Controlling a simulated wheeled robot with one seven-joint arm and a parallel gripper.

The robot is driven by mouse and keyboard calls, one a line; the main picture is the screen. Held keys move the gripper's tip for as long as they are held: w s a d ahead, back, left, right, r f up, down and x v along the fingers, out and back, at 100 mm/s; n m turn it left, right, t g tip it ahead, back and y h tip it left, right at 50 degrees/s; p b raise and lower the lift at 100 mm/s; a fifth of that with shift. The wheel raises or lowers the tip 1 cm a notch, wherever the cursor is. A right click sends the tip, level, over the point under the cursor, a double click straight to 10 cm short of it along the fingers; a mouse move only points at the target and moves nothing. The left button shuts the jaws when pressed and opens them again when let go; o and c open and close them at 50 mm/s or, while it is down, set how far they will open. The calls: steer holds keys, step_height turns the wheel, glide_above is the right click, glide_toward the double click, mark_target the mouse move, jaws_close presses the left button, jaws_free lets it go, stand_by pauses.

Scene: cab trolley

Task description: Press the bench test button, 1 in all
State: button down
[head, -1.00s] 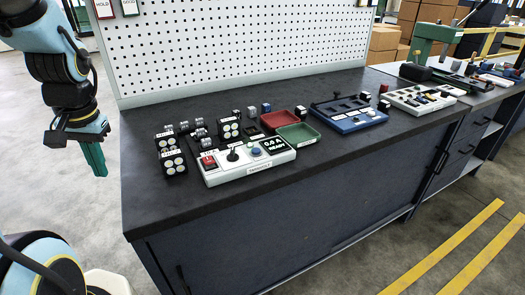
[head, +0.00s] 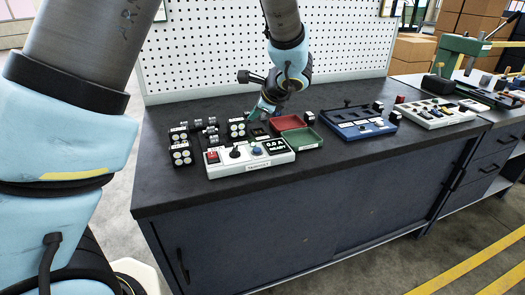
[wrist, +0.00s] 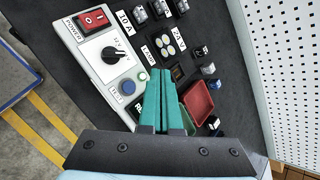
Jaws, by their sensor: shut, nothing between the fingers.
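The white bench tester (head: 252,168) lies on the dark bench top. It carries a red rocker switch (head: 212,157), a black knob (head: 235,152), a blue round button (head: 257,151) and a display reading "0.0 A READY" (head: 275,147). In the wrist view the blue button (wrist: 127,86) has a TEST label beside it, with a small pale green round part (wrist: 141,75) close by. My gripper (head: 253,116) is above the bench, behind the tester. Its green fingers (wrist: 160,72) are together and empty, just beside the blue button in the wrist view. They partly hide the tester's display end.
Several black modules with round cells (head: 181,154) stand left of and behind the tester. A red tray (head: 288,122) and a green tray (head: 305,138) lie to its right, then a blue panel (head: 358,130). A white pegboard (head: 200,60) rises behind.

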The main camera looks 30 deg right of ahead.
mark_target(260, 151)
steer(key=shift+s+d+m, duration=0.25)
steer(key=shift+d+m, duration=0.05)
steer(key=shift+d, duration=0.35)
step_height(260, 151, down, 8)
steer(key=b, duration=0.6)
steer(key=shift+f+b, duration=0.35)
steer(key=shift+f, duration=0.05)
stand_by(1.5)
steer(key=shift+f+b, duration=0.35)
steer(key=shift+b, duration=0.2)
